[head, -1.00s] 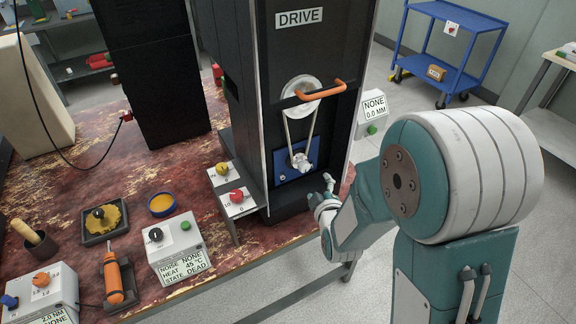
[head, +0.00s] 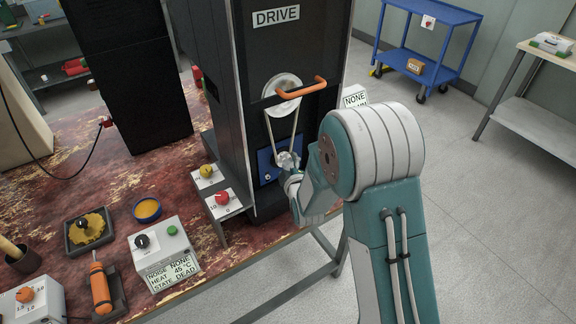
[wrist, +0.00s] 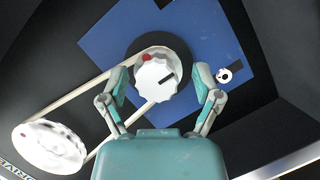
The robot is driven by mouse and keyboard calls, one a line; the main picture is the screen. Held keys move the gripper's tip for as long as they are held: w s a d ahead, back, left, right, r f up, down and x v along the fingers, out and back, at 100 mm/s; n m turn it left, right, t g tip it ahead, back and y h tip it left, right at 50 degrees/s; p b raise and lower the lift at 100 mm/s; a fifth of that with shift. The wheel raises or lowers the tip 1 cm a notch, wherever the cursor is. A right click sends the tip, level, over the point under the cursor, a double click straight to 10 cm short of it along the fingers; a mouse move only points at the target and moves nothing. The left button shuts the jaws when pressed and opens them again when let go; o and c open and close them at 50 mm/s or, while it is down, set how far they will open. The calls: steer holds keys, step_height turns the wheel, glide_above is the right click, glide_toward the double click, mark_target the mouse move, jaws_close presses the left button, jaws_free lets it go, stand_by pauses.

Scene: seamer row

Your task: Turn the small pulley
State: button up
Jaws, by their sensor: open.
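In the head view the small pulley (head: 286,160) sits low on the black DRIVE cabinet, partly covered by my gripper. My gripper (wrist: 161,82) is open, with one finger on each side of the small pulley. I cannot tell whether the fingers touch it.
A small white round part with a black centre (wrist: 224,75) is on the blue plate beside the right finger. A switch box with yellow and red knobs (head: 220,203) stands left of the cabinet. A grey box with a display (head: 162,253) is on the red worn table.

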steer(key=shift+d, duration=0.15)
steer(key=shift+c, duration=0.2)
jaws_close()
steer(key=m+g+y, duration=0.1)
steer(key=m+g, duration=0.1)
steer(key=m, duration=0.1)
steer(key=shift+m, duration=0.4)
steer(key=m+g+y, duration=0.1)
steer(key=m+y, duration=0.1)
steer(key=m, duration=0.1)
steer(key=m+g+y, duration=0.1)
steer(key=m+y, duration=0.1)
steer(key=m, duration=0.1)
steer(key=shift+m+g, duration=0.4)
steer(key=m+y, duration=0.2)
steer(key=m, duration=0.1)
steer(key=shift+g, duration=0.3)
steer(key=shift+m, duration=0.3)
